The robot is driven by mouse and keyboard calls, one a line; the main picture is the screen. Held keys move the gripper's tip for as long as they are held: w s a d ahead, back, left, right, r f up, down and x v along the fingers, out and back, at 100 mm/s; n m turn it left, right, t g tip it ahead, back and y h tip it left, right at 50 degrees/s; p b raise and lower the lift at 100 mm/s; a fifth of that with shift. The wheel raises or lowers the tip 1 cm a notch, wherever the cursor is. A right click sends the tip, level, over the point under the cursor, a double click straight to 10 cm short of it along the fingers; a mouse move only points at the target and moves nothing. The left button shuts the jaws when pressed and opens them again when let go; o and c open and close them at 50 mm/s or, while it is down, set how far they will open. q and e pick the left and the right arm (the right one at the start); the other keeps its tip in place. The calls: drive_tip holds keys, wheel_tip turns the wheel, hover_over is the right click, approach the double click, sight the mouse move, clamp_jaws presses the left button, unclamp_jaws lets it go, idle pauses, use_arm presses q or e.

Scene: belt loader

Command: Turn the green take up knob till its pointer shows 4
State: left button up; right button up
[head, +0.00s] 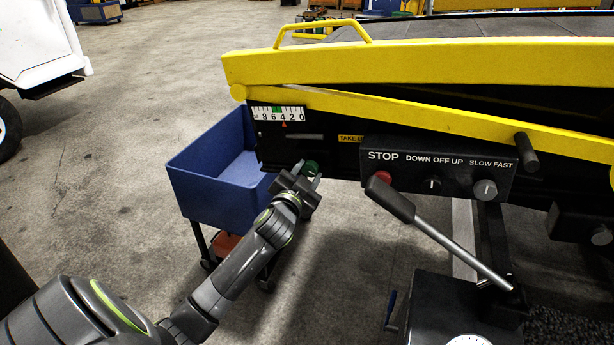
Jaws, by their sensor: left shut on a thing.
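The green take up knob (310,167) is on the lower left of the black belt loader side panel. My left gripper (305,174) is shut on the knob and hides most of it. Above it is a white scale (292,113) with numbers falling from left to right down to 0 and a green patch near its middle. A small red pointer (284,124) under the scale stands at about the 4. My right gripper is not in view.
A control box (440,172) with a red STOP button and two switches is right of the knob. A lever with a dark grip (390,197) slants in front of it. A blue bin cart (205,180) stands behind my left arm. Yellow rails (420,68) run above.

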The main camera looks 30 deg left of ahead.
use_arm(q)
drive_tip(key=shift+f, duration=0.2)
drive_tip(key=o, duration=1)
drive_tip(key=shift+r, duration=0.1)
drive_tip(key=shift+c, duration=0.2)
drive_tip(key=shift+s, duration=0.15)
drive_tip(key=b+v, duration=0.2)
drive_tip(key=v, duration=1.5)
drive_tip(key=shift+d+b, duration=0.15)
drive_tip(key=shift+b, duration=0.25)
